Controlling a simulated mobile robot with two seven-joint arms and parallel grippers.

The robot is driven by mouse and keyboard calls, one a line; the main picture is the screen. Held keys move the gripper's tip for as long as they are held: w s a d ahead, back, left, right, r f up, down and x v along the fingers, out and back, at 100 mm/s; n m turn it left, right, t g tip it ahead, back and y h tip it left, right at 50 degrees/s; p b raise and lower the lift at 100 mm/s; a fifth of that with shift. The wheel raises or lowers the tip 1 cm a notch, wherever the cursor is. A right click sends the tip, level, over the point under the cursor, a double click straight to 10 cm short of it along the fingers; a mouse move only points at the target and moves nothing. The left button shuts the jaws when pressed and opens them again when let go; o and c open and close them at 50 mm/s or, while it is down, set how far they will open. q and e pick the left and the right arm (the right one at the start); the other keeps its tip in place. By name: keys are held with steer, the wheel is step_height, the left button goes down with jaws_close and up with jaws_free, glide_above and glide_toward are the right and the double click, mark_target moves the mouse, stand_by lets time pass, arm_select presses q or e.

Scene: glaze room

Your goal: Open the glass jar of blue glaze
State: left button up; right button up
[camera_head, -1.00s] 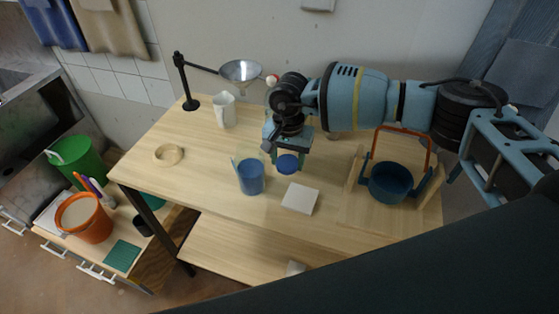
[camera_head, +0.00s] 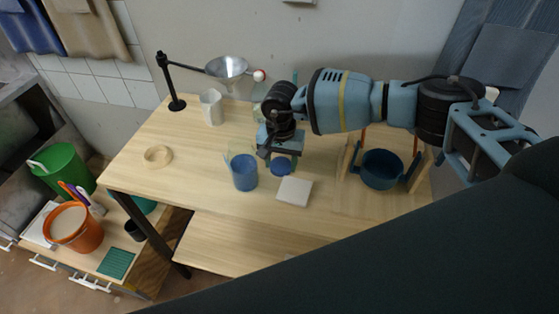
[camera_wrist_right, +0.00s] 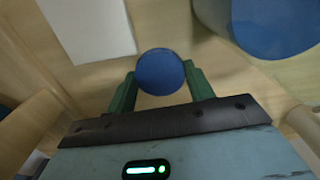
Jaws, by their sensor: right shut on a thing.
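The glass jar (camera_head: 243,172) of blue glaze stands upright on the wooden table, with no lid on its mouth. It also shows at the top right of the right wrist view (camera_wrist_right: 268,25). My right gripper (camera_head: 281,158) is to the right of the jar, pointing down, shut on the round blue lid (camera_head: 281,167). In the right wrist view the lid (camera_wrist_right: 160,72) sits between the two green fingers. The lid is low, close to the tabletop; I cannot tell if it touches. My left gripper is not in view.
A white tile (camera_head: 294,190) lies just in front of the lid. A blue pot (camera_head: 381,170) stands at the right. A white pitcher (camera_head: 211,107), a funnel on a black stand (camera_head: 226,68) and a pale ring (camera_head: 158,156) are farther left. The table's front left is clear.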

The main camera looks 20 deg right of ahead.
mark_target(280, 165)
steer(key=shift+f, duration=0.2)
steer(key=o, duration=1.1)
steer(key=shift+a, duration=0.1)
steer(key=shift+c, duration=0.2)
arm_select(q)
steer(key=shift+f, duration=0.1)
arm_select(e)
steer(key=shift+r, duration=0.15)
steer(key=shift+r, duration=0.25)
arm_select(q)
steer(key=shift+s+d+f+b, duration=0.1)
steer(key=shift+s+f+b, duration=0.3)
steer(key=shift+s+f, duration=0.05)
arm_select(e)
step_height(280, 165, up, 12)
steer(key=shift+f, duration=0.15)
